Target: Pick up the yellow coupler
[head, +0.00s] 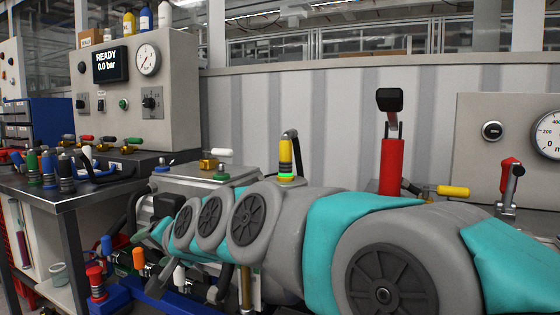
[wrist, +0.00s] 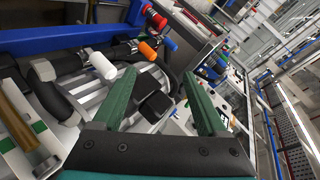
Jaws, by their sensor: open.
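The yellow coupler (head: 285,157) stands upright in the middle of the head view, behind my arm. A bright green ring circles its base, and a black hose curves up behind it. I cannot make it out in the wrist view. My gripper (wrist: 158,76) shows in the wrist view with its two green fingers apart and nothing held between them. Beyond the fingers are a dark block and ribbed grey metal. In the head view my arm reaches left, and its wrist end is left of and lower than the coupler.
White (wrist: 102,64) and orange (wrist: 148,50) capped fittings lie near my fingers. A red cylinder (head: 392,167) with a yellow-handled fitting (head: 452,191) stands right of the coupler. A control panel reading READY (head: 110,65) and a bench (head: 75,192) with several colored couplers are at left.

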